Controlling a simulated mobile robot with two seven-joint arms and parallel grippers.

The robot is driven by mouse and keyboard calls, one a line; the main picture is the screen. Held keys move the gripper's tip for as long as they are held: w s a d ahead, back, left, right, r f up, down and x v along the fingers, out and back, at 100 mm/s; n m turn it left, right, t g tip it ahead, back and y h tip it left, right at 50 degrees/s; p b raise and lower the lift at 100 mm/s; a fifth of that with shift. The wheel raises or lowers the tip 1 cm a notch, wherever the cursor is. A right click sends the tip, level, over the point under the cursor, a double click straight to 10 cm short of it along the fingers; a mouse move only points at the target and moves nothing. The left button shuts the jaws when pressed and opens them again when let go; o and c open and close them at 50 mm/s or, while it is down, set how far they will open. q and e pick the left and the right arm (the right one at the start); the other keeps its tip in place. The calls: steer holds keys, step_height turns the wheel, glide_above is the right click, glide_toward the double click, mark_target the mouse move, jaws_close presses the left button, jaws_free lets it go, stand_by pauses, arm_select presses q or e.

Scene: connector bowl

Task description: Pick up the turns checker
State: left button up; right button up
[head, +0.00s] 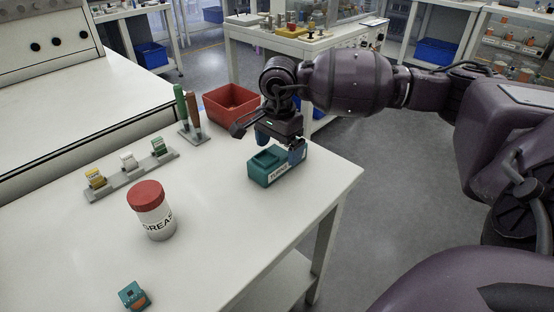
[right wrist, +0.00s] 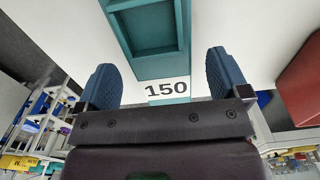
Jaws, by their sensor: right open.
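The turns checker appears to be the teal box (head: 259,174) near the right edge of the white table. It has a recessed top and a white label with small dark lettering on its front. My right gripper (head: 281,145) is pointed down over the box, with its blue fingers apart. In the right wrist view, the teal box (right wrist: 152,66) shows beyond and between the open fingers (right wrist: 164,80), with a white label reading 150. I cannot tell whether the fingers touch it. My left gripper is not in view.
A red bin (head: 232,103) stands behind the box; it shows at right in the wrist view (right wrist: 303,85). Green and brown-handled tools (head: 188,112) stand left of it. A red-lidded grease jar (head: 152,211), a grey connector rack (head: 131,180) and a small teal block (head: 134,296) are further left.

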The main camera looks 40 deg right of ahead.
mark_target(278, 151)
step_height(278, 151, down, 3)
steer(key=shift+f, duration=0.15)
steer(key=shift+w+f+b, duration=0.1)
steer(key=shift+f+b, duration=0.2)
steer(key=shift+r, duration=0.1)
steer(key=shift+c, duration=0.2)
steer(key=c, duration=1.1)
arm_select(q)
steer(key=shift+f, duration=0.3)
arm_select(e)
steer(key=shift+r, duration=0.1)
